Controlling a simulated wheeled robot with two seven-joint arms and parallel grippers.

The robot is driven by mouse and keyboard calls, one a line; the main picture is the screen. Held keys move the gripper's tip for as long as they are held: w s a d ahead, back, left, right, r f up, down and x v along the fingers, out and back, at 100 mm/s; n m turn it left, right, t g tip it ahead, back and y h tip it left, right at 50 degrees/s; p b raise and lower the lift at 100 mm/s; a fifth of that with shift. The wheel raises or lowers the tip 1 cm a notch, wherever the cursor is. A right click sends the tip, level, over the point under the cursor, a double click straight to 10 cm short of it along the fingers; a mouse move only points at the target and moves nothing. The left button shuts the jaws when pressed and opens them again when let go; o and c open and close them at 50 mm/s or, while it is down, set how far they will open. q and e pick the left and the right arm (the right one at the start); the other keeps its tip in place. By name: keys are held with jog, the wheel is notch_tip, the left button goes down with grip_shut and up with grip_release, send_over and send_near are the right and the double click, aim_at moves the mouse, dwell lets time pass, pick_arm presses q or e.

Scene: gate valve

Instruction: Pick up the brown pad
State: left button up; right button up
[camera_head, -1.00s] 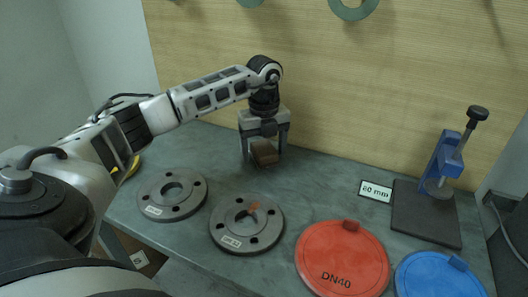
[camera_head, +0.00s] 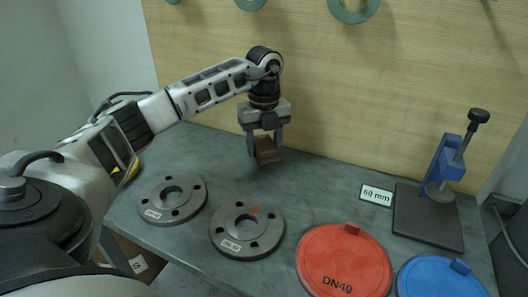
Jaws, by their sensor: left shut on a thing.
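The brown pad (camera_head: 266,149) is a small brown block between the fingers of my left gripper (camera_head: 265,145), at the back of the bench in the head view. My left gripper points down and is shut on the pad. The pad looks slightly tilted. Whether it is clear of the bench top is hard to tell. The fingers hide parts of its sides. My right gripper is not in view.
Two grey flanges (camera_head: 172,199) (camera_head: 246,226) lie in front on the bench (camera_head: 310,190). A red DN40 disc (camera_head: 343,262), a blue disc (camera_head: 438,277), a "60 mm" sign (camera_head: 377,195) and a blue clamp stand (camera_head: 445,160) on a dark plate (camera_head: 425,217) are right. A wooden board (camera_head: 330,90) stands behind.

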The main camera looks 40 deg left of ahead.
pick_arm(q)
jog(key=s+d+r, duration=0.8)
jog(key=s+r, duration=0.2)
jog(key=s, duration=0.1)
jog(key=shift+d+r, duration=0.2)
jog(key=shift+o, duration=0.5)
jog(key=shift+s, duration=0.1)
